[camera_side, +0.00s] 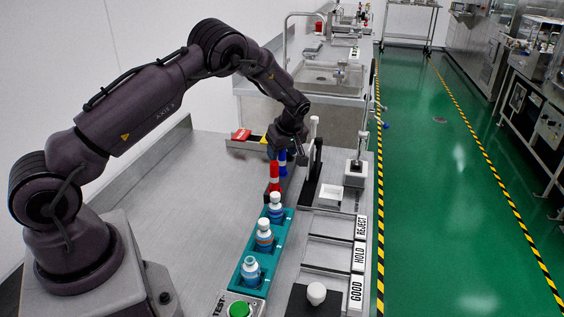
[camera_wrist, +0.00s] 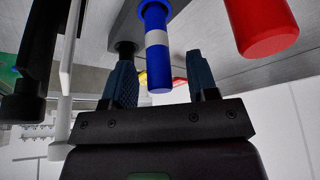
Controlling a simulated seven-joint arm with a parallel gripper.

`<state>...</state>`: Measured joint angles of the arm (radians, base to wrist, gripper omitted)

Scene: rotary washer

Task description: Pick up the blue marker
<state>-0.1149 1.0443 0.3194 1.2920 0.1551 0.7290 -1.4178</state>
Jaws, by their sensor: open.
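The blue marker (camera_wrist: 158,62), with a white band, shows at the upper middle of the wrist view, its near end between my gripper's two fingers (camera_wrist: 162,80). Gaps show on both sides of it, and I cannot tell whether its depth matches the fingers. In the side view the blue marker (camera_side: 282,172) stands upright just behind the red marker, below my gripper (camera_side: 289,154). My gripper is open and empty.
A red marker (camera_wrist: 262,22) stands close by on the right in the wrist view; it also shows in the side view (camera_side: 274,178). A teal rack (camera_side: 238,284) holds three bottles in front. A black upright stand (camera_side: 314,170) is right of my gripper. The left bench is clear.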

